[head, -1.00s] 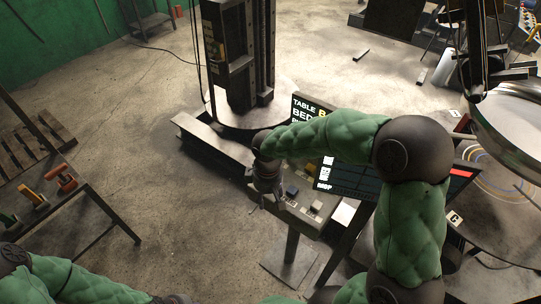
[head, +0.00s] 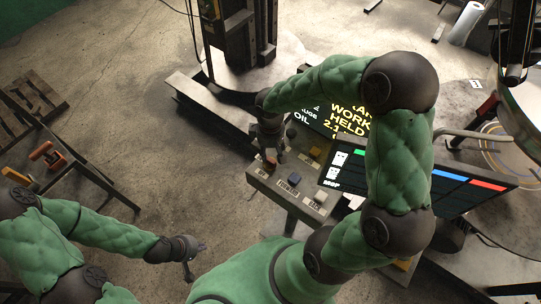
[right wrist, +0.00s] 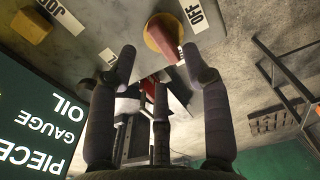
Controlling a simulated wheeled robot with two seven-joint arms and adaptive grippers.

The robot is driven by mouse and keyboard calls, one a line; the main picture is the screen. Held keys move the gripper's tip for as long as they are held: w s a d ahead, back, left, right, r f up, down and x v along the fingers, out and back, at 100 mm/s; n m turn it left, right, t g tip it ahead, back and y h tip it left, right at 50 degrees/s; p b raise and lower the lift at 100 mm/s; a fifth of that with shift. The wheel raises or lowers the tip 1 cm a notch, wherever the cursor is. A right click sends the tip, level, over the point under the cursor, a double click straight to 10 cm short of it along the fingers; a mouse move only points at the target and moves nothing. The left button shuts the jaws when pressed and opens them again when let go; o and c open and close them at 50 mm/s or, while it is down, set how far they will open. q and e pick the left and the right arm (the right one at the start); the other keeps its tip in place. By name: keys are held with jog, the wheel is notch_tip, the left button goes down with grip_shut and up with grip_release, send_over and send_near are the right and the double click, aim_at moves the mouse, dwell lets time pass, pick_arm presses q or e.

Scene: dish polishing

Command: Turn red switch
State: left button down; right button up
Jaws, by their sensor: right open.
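The red switch (right wrist: 166,42) is a red lever on a round yellow base, beside an OFF label (right wrist: 195,14) on the grey panel in the right wrist view. My right gripper (right wrist: 160,62) is open, with two fingertips on either side of the red lever and a third finger below it in the picture. I cannot tell whether any finger touches it. In the head view my right gripper (head: 270,148) is at the left end of the control panel (head: 262,180) and largely hides the switch. My left gripper (head: 189,266) is low, away from the panel; its finger state is unclear.
A lit screen (head: 440,187) stands right of the panel. A small table with an orange clamp (head: 47,155) is at left. Open floor lies between.

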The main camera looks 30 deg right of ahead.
aim_at(269, 162)
jog(key=shift+f, duration=2.4)
grip_shut()
